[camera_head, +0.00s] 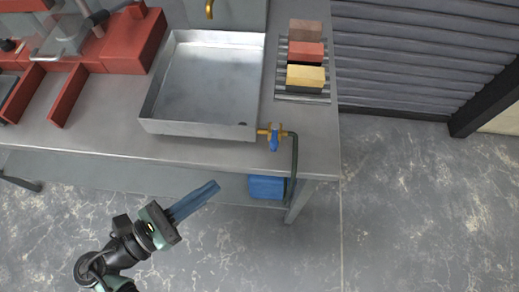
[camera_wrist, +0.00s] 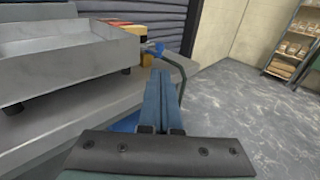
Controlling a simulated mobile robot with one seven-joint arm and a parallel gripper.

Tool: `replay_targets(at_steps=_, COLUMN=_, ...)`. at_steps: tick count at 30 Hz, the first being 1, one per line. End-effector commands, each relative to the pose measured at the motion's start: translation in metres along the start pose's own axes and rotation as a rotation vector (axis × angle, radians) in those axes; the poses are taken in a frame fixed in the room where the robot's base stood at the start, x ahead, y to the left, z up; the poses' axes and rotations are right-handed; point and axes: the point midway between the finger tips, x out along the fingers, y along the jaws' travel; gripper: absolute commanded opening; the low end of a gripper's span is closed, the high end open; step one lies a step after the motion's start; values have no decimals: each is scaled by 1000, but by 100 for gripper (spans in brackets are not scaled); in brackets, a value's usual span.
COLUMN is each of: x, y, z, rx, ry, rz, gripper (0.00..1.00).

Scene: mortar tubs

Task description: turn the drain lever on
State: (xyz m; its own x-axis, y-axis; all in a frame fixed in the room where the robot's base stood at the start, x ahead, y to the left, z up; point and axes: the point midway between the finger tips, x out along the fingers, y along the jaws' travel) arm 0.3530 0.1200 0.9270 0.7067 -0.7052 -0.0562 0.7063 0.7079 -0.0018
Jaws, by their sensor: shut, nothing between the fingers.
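The drain lever (camera_head: 274,141) is a small blue handle on a brass valve (camera_head: 264,131) at the front right corner of the metal tub (camera_head: 155,127). It also shows in the wrist view as a small blue piece (camera_wrist: 158,47), just above and beyond my fingertips. My gripper (camera_head: 214,186) is shut and empty, with its blue fingers together. It is in front of the bench edge, to the lower left of the lever and apart from it. In the wrist view my gripper (camera_wrist: 160,75) partly covers the area below the valve.
A dark hose (camera_head: 294,160) runs from the valve down past the bench edge. A blue container (camera_head: 266,187) sits under the bench (camera_head: 318,150). Several bricks lie on a rack (camera_head: 302,97) right of the tub. Red metal parts (camera_head: 125,40) stand at left. The floor in front is clear.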

Motion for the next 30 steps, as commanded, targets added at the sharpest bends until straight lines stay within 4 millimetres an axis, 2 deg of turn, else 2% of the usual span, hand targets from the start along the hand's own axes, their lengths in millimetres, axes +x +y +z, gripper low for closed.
replay_targets(at_steps=12, x=84, y=-2, z=1, rx=2, ry=0, rz=-7, gripper=0)
replay_targets(at_steps=18, x=116, y=-1, z=1, rx=1, ry=0, rz=-4, gripper=0)
replay_targets(at_steps=24, x=130, y=-1, z=0, rx=2, ry=0, rz=-2, gripper=0)
replay_targets(at_steps=30, x=132, y=-1, z=0, rx=2, ry=1, rz=-1, gripper=0)
